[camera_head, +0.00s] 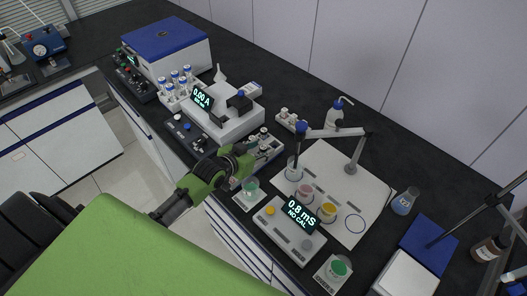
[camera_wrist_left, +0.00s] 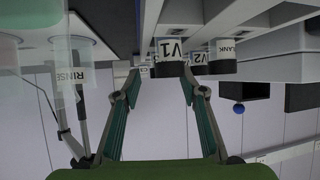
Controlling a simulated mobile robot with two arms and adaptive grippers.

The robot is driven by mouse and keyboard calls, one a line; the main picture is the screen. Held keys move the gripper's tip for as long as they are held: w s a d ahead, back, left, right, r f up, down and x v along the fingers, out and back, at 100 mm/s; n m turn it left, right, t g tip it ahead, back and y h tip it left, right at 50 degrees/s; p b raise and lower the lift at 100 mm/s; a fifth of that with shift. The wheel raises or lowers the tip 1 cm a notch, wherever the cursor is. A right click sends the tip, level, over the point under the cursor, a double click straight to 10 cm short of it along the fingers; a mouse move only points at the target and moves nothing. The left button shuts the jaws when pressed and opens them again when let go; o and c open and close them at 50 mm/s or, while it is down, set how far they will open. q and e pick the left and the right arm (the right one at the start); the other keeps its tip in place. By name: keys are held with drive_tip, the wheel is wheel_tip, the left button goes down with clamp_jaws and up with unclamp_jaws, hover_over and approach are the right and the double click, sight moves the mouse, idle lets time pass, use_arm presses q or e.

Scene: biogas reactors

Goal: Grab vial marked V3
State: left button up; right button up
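My left gripper (camera_head: 243,160) is at the front edge of the bench, beside a small rack of vials (camera_head: 266,141). In the left wrist view, which looks upside down, its two green fingers (camera_wrist_left: 162,82) are spread apart with nothing held between them. A vial marked V1 (camera_wrist_left: 170,50) shows ahead, between the fingertips in the picture. A vial marked V2 (camera_wrist_left: 198,58) is behind it, and a vial marked BLANK (camera_wrist_left: 224,50) is to the right. I can read no V3 label; that vial may be hidden. My right gripper is not in view.
A meter reading 0.8 mS (camera_head: 290,225), an electrode stand (camera_head: 351,165) and a photometer-like device (camera_head: 222,108) crowd the bench near the rack. A wash bottle (camera_head: 335,112) stands behind.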

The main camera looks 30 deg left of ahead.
use_arm(q)
drive_tip(key=c, duration=1.1)
drive_tip(key=shift+o, duration=0.2)
drive_tip(key=shift+r, duration=0.1)
